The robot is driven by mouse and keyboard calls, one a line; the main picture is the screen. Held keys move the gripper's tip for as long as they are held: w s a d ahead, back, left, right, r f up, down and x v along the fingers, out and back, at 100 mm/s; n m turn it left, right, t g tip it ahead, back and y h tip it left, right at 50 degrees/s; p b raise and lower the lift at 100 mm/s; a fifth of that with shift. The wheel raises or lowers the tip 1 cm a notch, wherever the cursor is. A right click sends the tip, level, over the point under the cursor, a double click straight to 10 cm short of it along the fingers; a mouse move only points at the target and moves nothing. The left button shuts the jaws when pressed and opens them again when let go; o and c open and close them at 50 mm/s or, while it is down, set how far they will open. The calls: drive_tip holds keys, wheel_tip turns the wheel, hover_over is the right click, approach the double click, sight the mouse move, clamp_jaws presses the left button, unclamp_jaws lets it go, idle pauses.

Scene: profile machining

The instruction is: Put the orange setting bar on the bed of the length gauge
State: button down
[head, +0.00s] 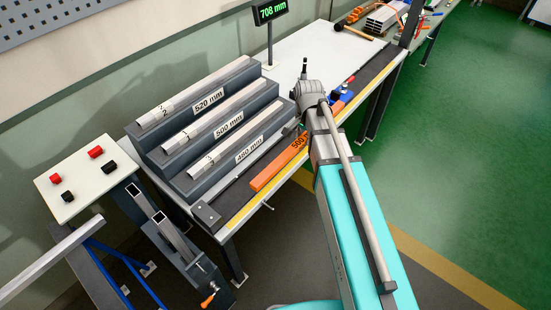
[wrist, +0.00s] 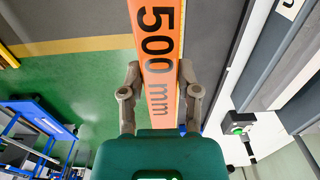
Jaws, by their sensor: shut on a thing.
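The orange setting bar (head: 277,170) is a long bar marked 500, lying lengthwise along the length gauge in the head view; my arm hides its middle. In the wrist view the bar (wrist: 157,35), with "500 mm" facing me, runs between the fingers of my gripper (wrist: 160,72), which is shut on it. The bed of the length gauge (head: 238,196) is a dark strip with a yellow front edge along the bench. The bar is over or on this bed; I cannot tell whether it touches. A dark end block (head: 207,216) stands beyond the bar's near end.
A stepped rack (head: 168,147) with pale profiles labelled 520, 500 and 480 mm stands just behind the bed. A blue part (head: 345,97) sits farther along the gauge. A panel with red and black buttons (head: 80,180) is at left.

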sight(274, 156)
drive_tip(key=a+f+b, duration=0.3)
drive_tip(key=a+f, duration=0.1)
drive_tip(key=a, duration=0.1)
drive_tip(key=a+f+b, duration=0.2)
drive_tip(key=a, duration=0.1)
drive_tip(key=shift+w+f+b, duration=0.15)
drive_tip(key=shift+w+b, duration=0.2)
drive_tip(key=shift+w, duration=0.05)
drive_tip(key=shift+a+f+b, duration=0.5)
drive_tip(key=shift+a, duration=0.1)
drive_tip(key=shift+w+a+f+b, duration=0.1)
drive_tip(key=shift+a+f+b, duration=0.35)
drive_tip(key=shift+f+b, duration=1.55)
drive_tip(key=shift+c, duration=1.6)
unclamp_jaws()
drive_tip(key=shift+f, duration=0.1)
